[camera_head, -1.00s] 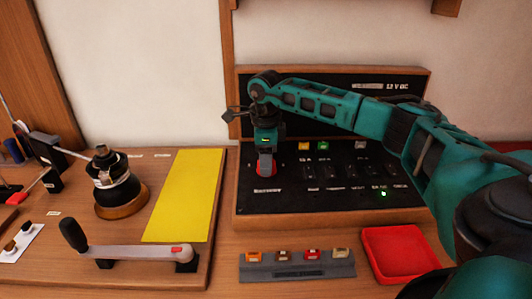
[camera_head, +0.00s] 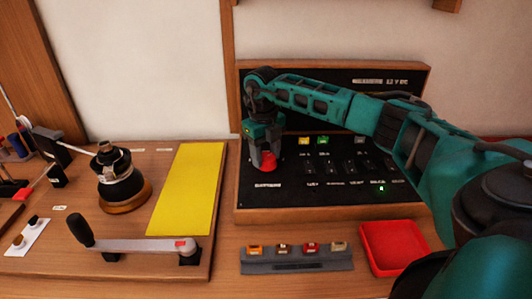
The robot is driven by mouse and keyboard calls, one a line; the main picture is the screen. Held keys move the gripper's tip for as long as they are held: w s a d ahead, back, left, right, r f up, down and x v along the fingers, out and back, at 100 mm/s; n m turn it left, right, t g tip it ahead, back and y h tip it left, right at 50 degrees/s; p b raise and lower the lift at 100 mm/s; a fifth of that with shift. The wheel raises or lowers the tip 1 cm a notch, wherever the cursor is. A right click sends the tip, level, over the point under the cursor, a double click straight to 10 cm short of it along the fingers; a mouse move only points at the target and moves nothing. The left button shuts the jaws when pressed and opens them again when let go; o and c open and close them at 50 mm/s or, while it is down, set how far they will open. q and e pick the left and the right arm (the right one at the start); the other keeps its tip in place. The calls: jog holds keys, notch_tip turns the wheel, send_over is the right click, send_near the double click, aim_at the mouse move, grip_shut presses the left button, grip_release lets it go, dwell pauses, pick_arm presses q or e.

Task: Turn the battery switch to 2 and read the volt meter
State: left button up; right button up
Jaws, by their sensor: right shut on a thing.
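The black switch panel (camera_head: 330,195) stands in a wooden frame at the back right, with a label at its top right reading like "12 V DC". The red battery switch (camera_head: 269,162) is at the panel's left side, and only part of its knob shows. My right gripper (camera_head: 265,155) is over it from above, shut on the red knob, and its fingers hide much of it. The knob's pointer and numbers cannot be read. A volt meter cannot be made out; the arm covers part of the upper panel. My left gripper is not in view.
A green light (camera_head: 381,188) glows at the panel's lower right. In front lie a grey fuse holder (camera_head: 295,267) and a red tray (camera_head: 395,247). At left, a wooden board bears a winch (camera_head: 122,180), a crank handle (camera_head: 140,245) and a yellow mat (camera_head: 187,190).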

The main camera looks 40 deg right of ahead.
aim_at(263, 157)
jog(key=shift+m, duration=1.6)
jog(key=o, duration=1)
jog(key=r, duration=1.3)
jog(key=shift+w+a, duration=0.15)
jog(key=shift+a, duration=0.2)
